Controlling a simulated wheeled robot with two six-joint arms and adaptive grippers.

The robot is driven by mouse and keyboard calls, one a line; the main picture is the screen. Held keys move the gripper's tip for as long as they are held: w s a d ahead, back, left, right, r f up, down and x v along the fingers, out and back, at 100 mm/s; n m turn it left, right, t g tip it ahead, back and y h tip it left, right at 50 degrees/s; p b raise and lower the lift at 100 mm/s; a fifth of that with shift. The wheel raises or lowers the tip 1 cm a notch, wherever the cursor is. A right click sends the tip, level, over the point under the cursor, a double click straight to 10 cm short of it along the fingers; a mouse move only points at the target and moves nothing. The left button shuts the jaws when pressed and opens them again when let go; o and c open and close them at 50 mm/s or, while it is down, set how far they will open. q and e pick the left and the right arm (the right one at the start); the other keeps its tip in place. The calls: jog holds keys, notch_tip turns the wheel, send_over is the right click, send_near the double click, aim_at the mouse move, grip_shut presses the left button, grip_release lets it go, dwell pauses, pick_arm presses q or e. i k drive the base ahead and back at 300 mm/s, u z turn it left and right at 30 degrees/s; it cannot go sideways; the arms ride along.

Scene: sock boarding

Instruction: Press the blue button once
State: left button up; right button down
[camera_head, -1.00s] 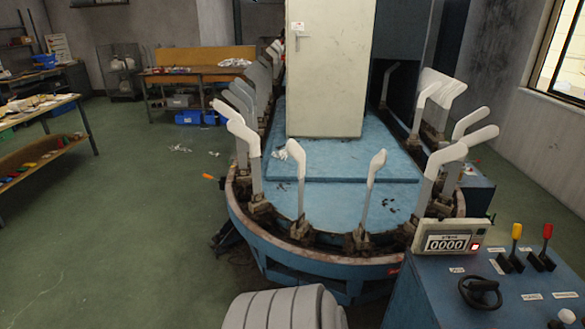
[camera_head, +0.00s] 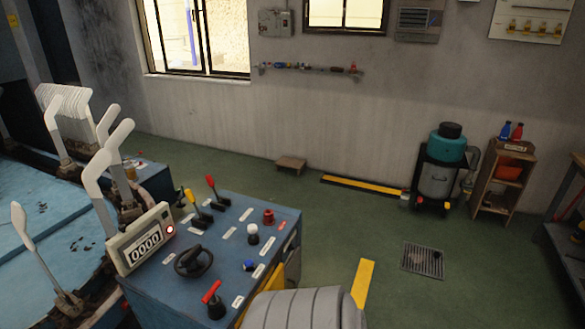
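The blue button (camera_head: 249,265) is a small round knob on top of the blue control console (camera_head: 150,289), towards its front right part. A white button (camera_head: 253,234) sits behind it and a red-topped lever (camera_head: 211,297) stands in front of it to the left. Nothing touches the blue button. Neither of my grippers shows in the head view.
The console also carries a counter reading 0000 (camera_head: 146,246), a black handwheel (camera_head: 192,261), yellow and red levers (camera_head: 214,194) and a red knob (camera_head: 268,217). The boarding machine (camera_head: 20,254) stands at the left. Green floor (camera_head: 328,228) is open to the right.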

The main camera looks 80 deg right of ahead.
aim_at(249, 263)
jog(key=z, duration=2)
jog(key=i, duration=0.45)
jog(key=k, duration=0.6)
